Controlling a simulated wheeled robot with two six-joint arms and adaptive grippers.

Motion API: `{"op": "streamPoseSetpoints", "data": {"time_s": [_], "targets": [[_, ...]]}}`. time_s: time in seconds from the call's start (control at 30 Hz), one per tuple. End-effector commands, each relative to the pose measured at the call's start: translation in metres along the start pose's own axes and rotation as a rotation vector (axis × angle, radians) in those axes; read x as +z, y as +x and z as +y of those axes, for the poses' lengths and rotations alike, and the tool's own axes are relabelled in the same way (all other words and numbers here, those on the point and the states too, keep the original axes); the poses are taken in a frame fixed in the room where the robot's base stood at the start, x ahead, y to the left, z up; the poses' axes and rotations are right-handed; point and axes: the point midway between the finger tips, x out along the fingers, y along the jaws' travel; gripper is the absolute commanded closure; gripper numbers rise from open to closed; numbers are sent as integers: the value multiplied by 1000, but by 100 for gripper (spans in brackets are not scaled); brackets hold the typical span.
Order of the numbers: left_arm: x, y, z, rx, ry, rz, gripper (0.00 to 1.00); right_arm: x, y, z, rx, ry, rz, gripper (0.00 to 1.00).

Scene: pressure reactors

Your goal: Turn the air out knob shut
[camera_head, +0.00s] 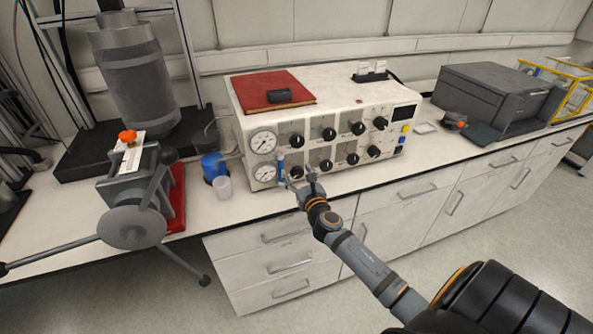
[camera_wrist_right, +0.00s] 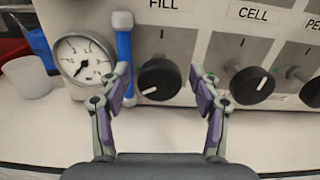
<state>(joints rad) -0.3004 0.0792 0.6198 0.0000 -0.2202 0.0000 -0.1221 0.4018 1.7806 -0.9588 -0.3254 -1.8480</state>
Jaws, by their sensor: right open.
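A white control box (camera_head: 330,100) stands on the bench with two rows of black knobs. No "air out" label can be read in either view. In the right wrist view, a black knob (camera_wrist_right: 158,80) below the "FILL" label shows between my fingers, its white mark pointing left and slightly down. It appears to be the leftmost lower-row knob (camera_head: 297,171) in the head view. My right gripper (camera_head: 298,188) is open in front of it, with fingertips (camera_wrist_right: 165,88) on either side and no clear contact. My left gripper is not in view.
A blue handle (camera_wrist_right: 124,50) and a pressure gauge (camera_wrist_right: 85,60) are close left of the knob. Another knob (camera_wrist_right: 252,85) sits just right of my right finger. A translucent cup (camera_head: 222,187) and blue-capped bottle (camera_head: 212,166) stand left of the box.

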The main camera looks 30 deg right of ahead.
Motion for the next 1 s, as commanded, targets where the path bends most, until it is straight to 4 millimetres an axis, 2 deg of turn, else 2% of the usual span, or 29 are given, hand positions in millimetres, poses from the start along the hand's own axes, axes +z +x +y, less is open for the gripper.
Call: {"op": "streamPoseSetpoints", "data": {"time_s": [0.1, 0.37, 0.77, 1.0], "targets": [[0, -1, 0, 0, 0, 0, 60, 0, 7, 0, 0, 1, 0, 36], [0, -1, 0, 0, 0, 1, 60, 0, 8, 0, 1, 0, 0, 38], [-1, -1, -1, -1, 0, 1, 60, 0, 8, 0, 0, 0, 0, 92], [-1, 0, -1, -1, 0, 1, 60, 0, 8, 0, 0, 24, 0, 92]]}}
